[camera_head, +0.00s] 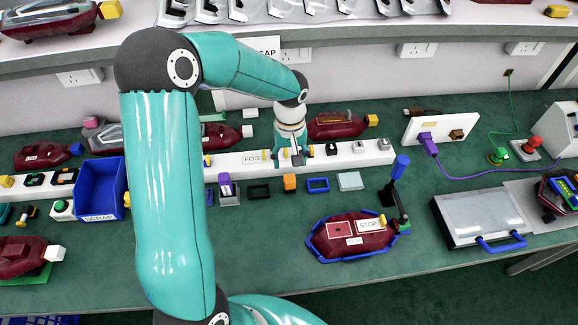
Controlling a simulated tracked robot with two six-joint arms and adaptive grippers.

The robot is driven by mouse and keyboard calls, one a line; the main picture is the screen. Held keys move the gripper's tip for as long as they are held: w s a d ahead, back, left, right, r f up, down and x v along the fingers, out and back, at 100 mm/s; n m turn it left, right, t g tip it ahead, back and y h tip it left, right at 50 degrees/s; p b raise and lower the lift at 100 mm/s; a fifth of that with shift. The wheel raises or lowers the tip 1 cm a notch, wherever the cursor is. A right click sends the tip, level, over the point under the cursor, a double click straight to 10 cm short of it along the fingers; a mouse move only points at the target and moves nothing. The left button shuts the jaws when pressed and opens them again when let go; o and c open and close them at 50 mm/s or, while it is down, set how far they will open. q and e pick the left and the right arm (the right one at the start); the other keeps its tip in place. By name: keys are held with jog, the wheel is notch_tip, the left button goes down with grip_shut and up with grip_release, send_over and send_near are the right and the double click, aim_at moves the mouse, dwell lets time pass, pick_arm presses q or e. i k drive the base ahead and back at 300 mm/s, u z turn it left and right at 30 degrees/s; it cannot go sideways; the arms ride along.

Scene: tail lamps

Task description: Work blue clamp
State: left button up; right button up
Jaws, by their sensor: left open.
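The clamp with the blue handle (399,168) stands at the right end of a blue-edged nest; its handle points up. A dark red tail lamp (343,246) marked STOP lies in that nest (316,252). A dark clamp arm reaches down beside the lamp's right end; whether it touches the lamp is not clear. My left gripper (297,158) is open over the white rail (345,157), left of the clamp and well apart from it. Its fingers are small and partly hidden by its own wrist. My right gripper is not in view.
A blue scrap bin (97,188) stands at the left. A case with a clear lid (483,215) lies right of the nest. A white panel (440,127) with a purple plug stands behind the clamp. Small parts line the rail front. The green bench front is clear left of the nest.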

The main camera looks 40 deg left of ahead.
aim_at(403, 161)
jog(key=k, duration=1)
